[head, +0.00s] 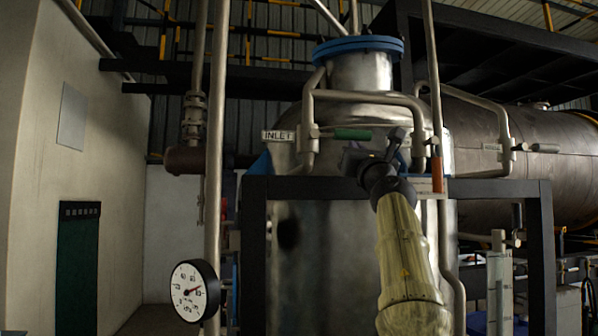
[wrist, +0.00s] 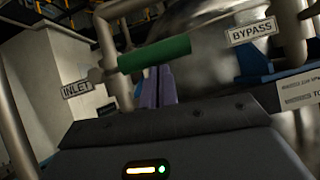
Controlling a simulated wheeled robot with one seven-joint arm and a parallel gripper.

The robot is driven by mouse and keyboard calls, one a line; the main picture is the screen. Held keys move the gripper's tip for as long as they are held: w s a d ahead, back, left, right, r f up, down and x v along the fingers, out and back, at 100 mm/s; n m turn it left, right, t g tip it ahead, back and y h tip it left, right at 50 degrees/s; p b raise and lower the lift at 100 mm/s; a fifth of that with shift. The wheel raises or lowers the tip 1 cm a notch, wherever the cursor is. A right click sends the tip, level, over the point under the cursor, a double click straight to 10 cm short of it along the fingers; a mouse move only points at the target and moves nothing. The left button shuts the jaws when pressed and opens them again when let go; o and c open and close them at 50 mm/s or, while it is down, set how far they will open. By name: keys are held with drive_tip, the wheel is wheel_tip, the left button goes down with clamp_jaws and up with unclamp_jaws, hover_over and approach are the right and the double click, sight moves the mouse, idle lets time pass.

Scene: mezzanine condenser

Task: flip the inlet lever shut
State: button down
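The inlet lever has a green grip (head: 352,134) that points right, roughly level, from its valve on the pipe. The INLET plate (head: 278,135) is left of that valve. In the wrist view the green grip (wrist: 154,54) crosses the upper middle, tilted, with the INLET plate (wrist: 76,89) at its lower left. My gripper (head: 376,152) is just below and right of the grip's free end in the head view. A gap shows between gripper body and grip in the wrist view.
An orange lever (head: 437,174) hangs down on the pipe right of my gripper. A BYPASS plate (wrist: 252,32) is right of the green grip. A dark frame (head: 300,187) crosses before the metal vessel (head: 310,250). A round gauge (head: 195,290) is lower left.

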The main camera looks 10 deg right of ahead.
drive_tip(key=shift+d, duration=0.1)
drive_tip(key=s+f+b, duration=0.8)
drive_tip(key=f+b, duration=0.1)
drive_tip(key=b, duration=0.4)
drive_tip(key=shift+s+f, duration=0.35)
drive_tip(key=shift+s, duration=0.05)
idle(0.6)
